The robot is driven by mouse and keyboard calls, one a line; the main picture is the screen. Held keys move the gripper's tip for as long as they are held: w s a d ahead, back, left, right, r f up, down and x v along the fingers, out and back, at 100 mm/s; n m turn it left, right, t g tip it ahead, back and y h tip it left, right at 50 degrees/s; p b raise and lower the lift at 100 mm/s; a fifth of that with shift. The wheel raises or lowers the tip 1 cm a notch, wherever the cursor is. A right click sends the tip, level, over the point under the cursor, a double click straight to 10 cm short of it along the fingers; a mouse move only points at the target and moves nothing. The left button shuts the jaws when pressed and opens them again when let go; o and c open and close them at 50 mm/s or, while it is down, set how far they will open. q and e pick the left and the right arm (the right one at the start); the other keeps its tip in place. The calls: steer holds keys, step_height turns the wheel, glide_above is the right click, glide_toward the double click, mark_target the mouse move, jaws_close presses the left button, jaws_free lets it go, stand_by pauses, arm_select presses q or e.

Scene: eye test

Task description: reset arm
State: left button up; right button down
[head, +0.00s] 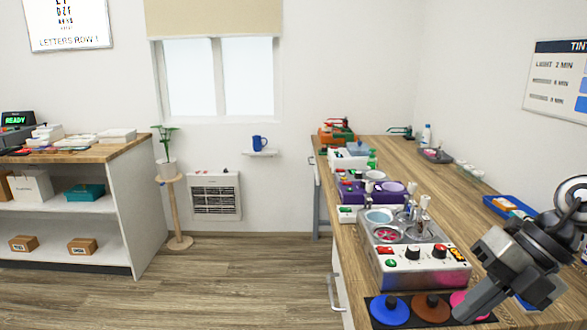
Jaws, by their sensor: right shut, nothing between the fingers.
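My right gripper (468,311) is in the head view at the lower right, over the near end of the wooden counter (443,208). It points down and to the left, and its fingers are shut with nothing held. Its tip overlaps the pink disc (474,304) in the picture; I cannot tell whether it touches. My right arm comes in from the right edge. My left gripper is not in view.
A silver machine with knobs (423,268) stands left of the gripper. Blue (389,309) and brown (431,307) discs lie on a dark mat in front. A blue tray (497,206) lies behind the gripper. The floor (230,285) at left is clear.

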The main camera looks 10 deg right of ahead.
step_height(320, 180, down, 21)
steer(key=a+m+t+b, duration=0.3)
steer(key=m+t+b, duration=0.2)
steer(key=m+t, duration=1.15)
steer(key=s+a+f+m+g+h+b, duration=0.3)
steer(key=s+a+f+m+g, duration=0.4)
steer(key=a+f+m, duration=0.4)
step_height(320, 180, down, 3)
steer(key=m, duration=0.3)
steer(key=shift+s+a, duration=0.4)
steer(key=shift+r, duration=0.1)
